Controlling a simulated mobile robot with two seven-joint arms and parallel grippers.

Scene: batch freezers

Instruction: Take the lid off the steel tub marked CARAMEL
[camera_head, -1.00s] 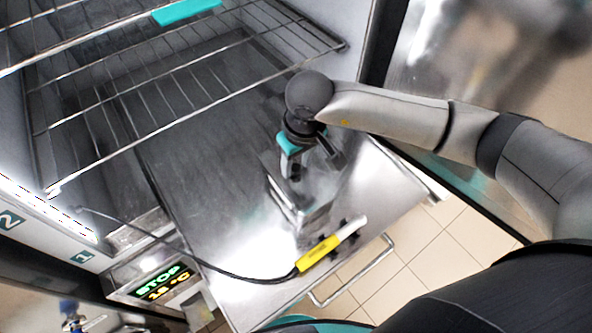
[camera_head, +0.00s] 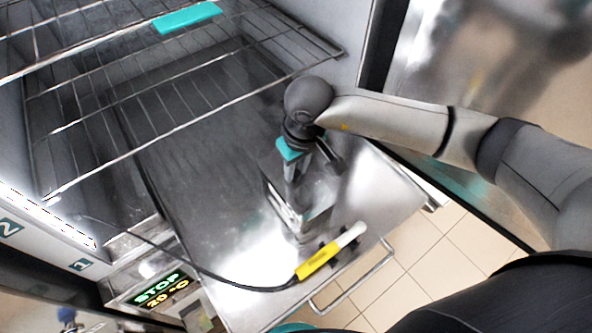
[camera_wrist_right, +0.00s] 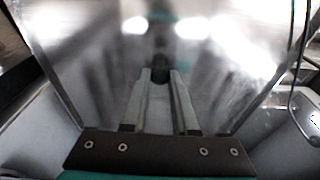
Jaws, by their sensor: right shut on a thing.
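The steel tub (camera_head: 310,222) stands on the steel drawer surface in the head view, below my right gripper. A label on it is too small to read. My right gripper (camera_head: 295,198) points down over the tub's top. In the right wrist view its fingers (camera_wrist_right: 160,82) are shut on a dark knob (camera_wrist_right: 160,68) on a shiny steel lid (camera_wrist_right: 90,60). The arm and gripper hide part of the lid in the head view. I cannot tell whether the lid is seated on the tub or apart from it. My left gripper is not in view.
A yellow probe with a white tip (camera_head: 318,262) and black cable lies just in front of the tub. Wire racks (camera_head: 170,75) hang at the back left, with a teal thing (camera_head: 187,17) on top. The steel surface (camera_head: 215,180) left of the tub is clear.

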